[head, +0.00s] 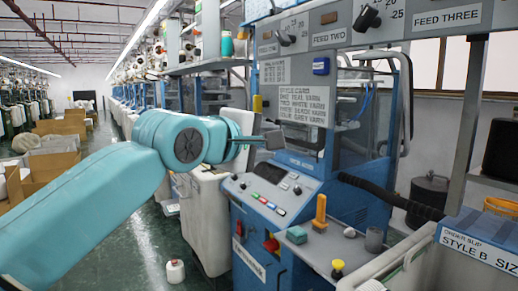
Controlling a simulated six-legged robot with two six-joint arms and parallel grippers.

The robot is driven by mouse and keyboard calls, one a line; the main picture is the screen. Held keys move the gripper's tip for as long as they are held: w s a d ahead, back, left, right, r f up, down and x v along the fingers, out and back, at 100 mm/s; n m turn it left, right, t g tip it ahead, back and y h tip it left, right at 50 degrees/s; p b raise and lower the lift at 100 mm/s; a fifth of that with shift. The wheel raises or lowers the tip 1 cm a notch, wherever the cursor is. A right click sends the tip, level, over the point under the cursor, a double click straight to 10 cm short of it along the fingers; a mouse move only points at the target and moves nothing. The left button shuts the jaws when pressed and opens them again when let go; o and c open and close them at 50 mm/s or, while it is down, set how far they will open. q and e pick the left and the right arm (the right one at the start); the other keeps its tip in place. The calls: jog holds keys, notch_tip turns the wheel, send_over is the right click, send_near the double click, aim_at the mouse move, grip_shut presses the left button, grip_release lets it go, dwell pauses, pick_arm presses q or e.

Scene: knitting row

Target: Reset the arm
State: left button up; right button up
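My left arm, teal, comes in from the lower left and reaches across to the front of a blue knitting machine (300,178). My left gripper (268,140) is at the arm's end, in front of the machine near its hanging card (296,98). It is seen side-on and small, so its finger opening is unclear. No object shows in it. My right arm and gripper are not in view.
The machine's control panel (266,194) has coloured buttons. Open cardboard boxes (50,172) stand left. A white cone (175,271) is on the floor.

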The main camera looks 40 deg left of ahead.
pick_arm(q)
jog(key=shift+s+r, duration=0.15)
jog(key=shift+s, duration=0.85)
jog(key=shift+s+r, duration=0.1)
jog(key=shift+a, duration=0.1)
